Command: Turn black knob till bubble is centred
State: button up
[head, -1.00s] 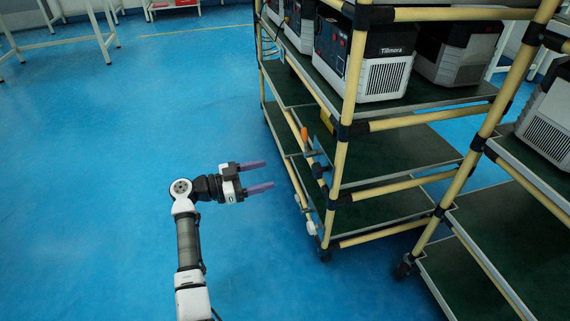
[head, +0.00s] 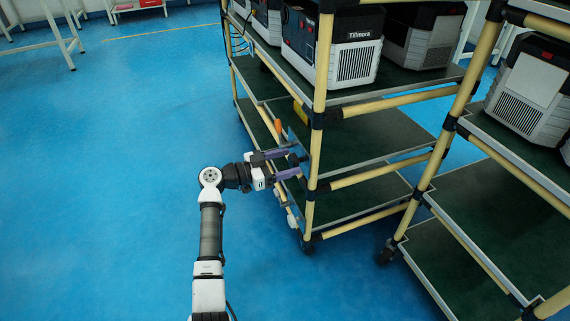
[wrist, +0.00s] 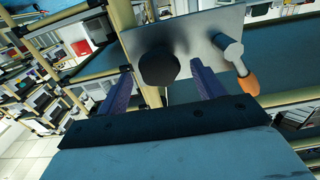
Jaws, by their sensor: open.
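The black knob (wrist: 158,66) is round and faceted, and sits on a grey metal plate (wrist: 200,38) fixed to the rack's side. In the wrist view my gripper (wrist: 160,82) is open, with one purple finger on either side of the knob and a little below it. I cannot tell whether the fingers touch it. In the head view my gripper (head: 284,163) reaches to the rack post, and its fingers partly hide the plate and knob. A lever with an orange grip (wrist: 248,84) sticks out from the plate, right of the knob. I cannot see a bubble in either view.
The rack (head: 318,120) has yellowish tube posts and green shelves, with Tillmora units (head: 355,62) on its upper shelf. A second rack (head: 440,165) stands close on the right. Blue floor (head: 120,180) is clear to the left.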

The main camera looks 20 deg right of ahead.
jog(key=c, duration=1)
jog(key=m+p, duration=0.2)
jog(key=m, duration=0.1)
jog(key=shift+s+r+m+p, duration=0.1)
jog(key=shift+m+p, duration=0.3)
jog(key=m, duration=0.4)
jog(key=shift+s+f+m+p, duration=0.1)
jog(key=shift+f+m+p, duration=0.1)
jog(key=shift+m+p, duration=0.15)
jog(key=m+b, duration=0.1)
jog(key=m, duration=0.4)
jog(key=shift+f, duration=0.2)
jog(key=shift+s+m+b, duration=0.1)
jog(key=shift+m+b, duration=1.1)
jog(key=shift+m, duration=0.85)
